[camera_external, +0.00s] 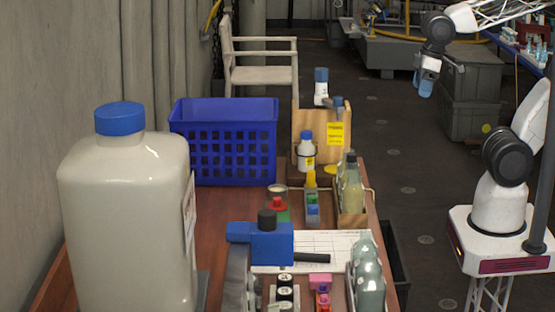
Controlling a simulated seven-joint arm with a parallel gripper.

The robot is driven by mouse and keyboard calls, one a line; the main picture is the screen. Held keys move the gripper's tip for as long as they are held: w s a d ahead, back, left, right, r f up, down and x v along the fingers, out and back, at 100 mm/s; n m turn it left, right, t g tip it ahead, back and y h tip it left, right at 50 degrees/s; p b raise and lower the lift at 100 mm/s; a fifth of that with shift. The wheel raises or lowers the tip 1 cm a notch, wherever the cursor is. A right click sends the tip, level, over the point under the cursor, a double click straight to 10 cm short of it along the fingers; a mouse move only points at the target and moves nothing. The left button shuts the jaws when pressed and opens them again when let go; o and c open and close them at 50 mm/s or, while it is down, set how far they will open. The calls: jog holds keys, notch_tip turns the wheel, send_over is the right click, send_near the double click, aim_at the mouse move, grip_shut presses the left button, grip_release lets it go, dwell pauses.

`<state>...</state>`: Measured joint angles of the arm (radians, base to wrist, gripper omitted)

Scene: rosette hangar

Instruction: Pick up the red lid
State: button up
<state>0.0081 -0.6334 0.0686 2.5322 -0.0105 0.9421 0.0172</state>
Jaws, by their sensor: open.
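A small red lid-like piece (277,203) is on the wooden table, near its middle. It sits on or against a small green object (282,215); I cannot tell if it is fixed to it. My gripper (425,90) hangs at the upper right, pointing down with bluish tips, above the floor beyond the table's right side. It is far from the red piece, open, and nothing shows in it. The gap between its fingers is too small to make out.
A large white jug with a blue cap (127,210) stands at left front. A blue basket (222,140) is behind. A blue device (262,242) stands in front of the red piece. Bottles (352,190) and a wooden rack (318,128) are right and behind. Paper (335,243) lies nearby.

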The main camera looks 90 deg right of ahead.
jog(key=c, duration=0.5)
jog(key=shift+o, duration=0.2)
jog(key=w+a+f+n+g+y, duration=0.1)
jog(key=w+a+f+n, duration=0.2)
jog(key=w, duration=0.8)
jog(key=w+a+n, duration=0.4)
jog(key=w+n, duration=0.1)
jog(key=w, duration=0.6)
jog(key=w+a+f+n, duration=0.2)
jog(key=w+a+f, duration=0.1)
jog(key=w+f, duration=0.2)
jog(key=w+a+f+n+g, duration=0.1)
jog(key=w+a+f+n, duration=0.2)
jog(key=w+f, duration=0.2)
jog(key=w+a+f+n, duration=0.3)
jog(key=w+a+f, duration=0.1)
jog(key=w, duration=0.4)
jog(key=shift+w+f+y, duration=0.3)
jog(key=shift+w+f, duration=0.05)
jog(key=shift+f, duration=0.2)
